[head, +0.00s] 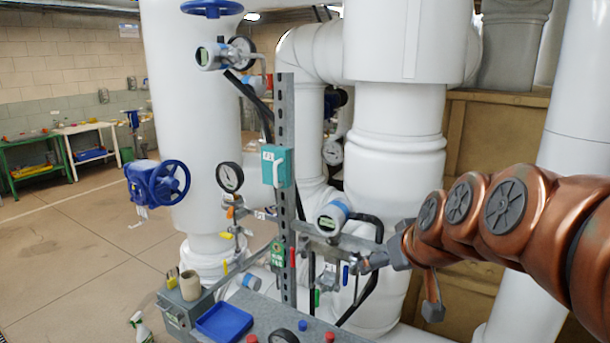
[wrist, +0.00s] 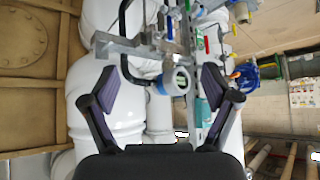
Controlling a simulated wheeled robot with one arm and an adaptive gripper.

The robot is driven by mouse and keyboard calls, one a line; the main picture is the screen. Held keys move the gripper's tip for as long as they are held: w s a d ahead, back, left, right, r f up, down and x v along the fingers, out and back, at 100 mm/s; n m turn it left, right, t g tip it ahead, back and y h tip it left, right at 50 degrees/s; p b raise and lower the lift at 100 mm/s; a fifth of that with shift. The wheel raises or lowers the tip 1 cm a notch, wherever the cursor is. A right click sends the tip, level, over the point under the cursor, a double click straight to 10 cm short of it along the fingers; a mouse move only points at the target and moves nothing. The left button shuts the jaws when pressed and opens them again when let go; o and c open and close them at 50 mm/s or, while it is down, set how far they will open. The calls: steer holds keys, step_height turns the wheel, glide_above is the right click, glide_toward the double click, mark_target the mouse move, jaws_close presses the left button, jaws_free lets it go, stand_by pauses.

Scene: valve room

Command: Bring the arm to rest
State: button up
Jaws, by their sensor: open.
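My copper-coloured arm (head: 520,220) reaches in from the right in the head view. Its end, my gripper (head: 368,262), is in front of the white pipes, near the metal frame of gauges and valves. In the wrist view my gripper (wrist: 160,86) has its two dark fingers spread wide apart, with nothing held between them. A round transmitter with a blue ring (wrist: 174,82) shows in the gap between the fingers, beyond them. It is also in the head view (head: 332,216), just left of and above my gripper. I cannot tell how far the fingertips are from the frame.
A slotted upright post (head: 287,170) carries a teal box (head: 277,166) and gauges. A bench below holds a blue tray (head: 224,322) and a beige cup (head: 190,285). A blue handwheel (head: 168,182) stands out at left. Thick white pipes (head: 400,150) are behind. Open floor (head: 70,260) lies left.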

steer(key=s+d+f+m+g+h, duration=0.1)
steer(key=s+f+g, duration=0.4)
steer(key=s, duration=1)
steer(key=s+d+f+m+g+h, duration=0.1)
steer(key=s+f+g, duration=0.3)
steer(key=s+f, duration=0.7)
steer(key=s+d, duration=0.1)
steer(key=s, duration=0.2)
steer(key=shift+s+g, duration=0.4)
